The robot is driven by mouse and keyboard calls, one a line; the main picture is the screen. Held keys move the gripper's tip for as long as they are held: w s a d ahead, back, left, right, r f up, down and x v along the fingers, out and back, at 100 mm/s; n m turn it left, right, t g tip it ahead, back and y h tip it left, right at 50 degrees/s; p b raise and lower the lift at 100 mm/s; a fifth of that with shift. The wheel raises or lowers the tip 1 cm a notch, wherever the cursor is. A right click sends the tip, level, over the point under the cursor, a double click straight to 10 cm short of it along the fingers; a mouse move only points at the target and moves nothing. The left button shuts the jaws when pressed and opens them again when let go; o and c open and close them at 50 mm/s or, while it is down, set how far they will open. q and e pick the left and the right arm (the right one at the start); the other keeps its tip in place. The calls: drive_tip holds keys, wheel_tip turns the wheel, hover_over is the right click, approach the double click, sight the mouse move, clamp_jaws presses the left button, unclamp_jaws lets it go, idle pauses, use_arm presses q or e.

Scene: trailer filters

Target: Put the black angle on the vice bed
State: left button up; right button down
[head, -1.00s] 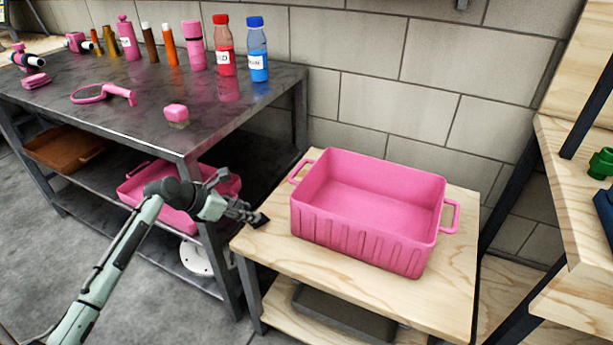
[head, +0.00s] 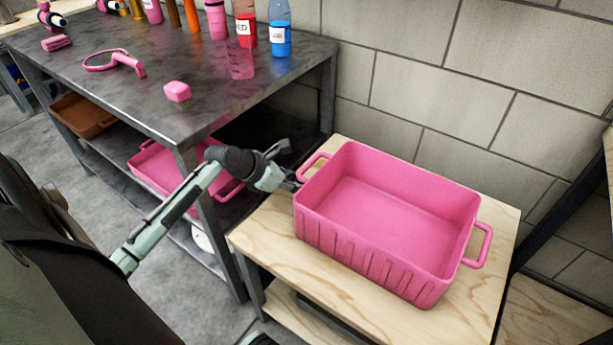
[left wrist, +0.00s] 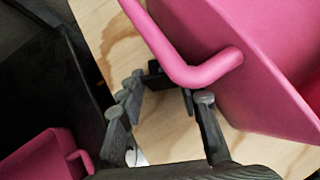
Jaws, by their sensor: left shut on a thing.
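My left gripper (head: 291,184) is low over the wooden table, right beside the left handle of the pink crate. In the left wrist view its fingers (left wrist: 168,88) are closed around a small dark piece (left wrist: 156,80), which looks like the black angle. The piece is partly hidden by the fingers and the crate's handle, so its full shape does not show. I cannot tell whether it touches the wood or the handle. The vice bed is not in view. My right gripper is not in view.
The pink crate (head: 314,220) stands empty on the wooden table (head: 270,240), its handle (left wrist: 205,70) close to my fingers. A dark metal bench (head: 215,95) with bottles and a pink block (head: 177,91) is at left. A pink bin (head: 150,170) sits on its lower shelf.

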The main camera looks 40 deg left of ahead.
use_arm(q)
drive_tip(key=shift+s+a+r, duration=0.15)
drive_tip(key=shift+s+a, duration=0.05)
drive_tip(key=shift+s, duration=0.1)
drive_tip(key=shift+d, duration=0.1)
drive_tip(key=o, duration=1.2)
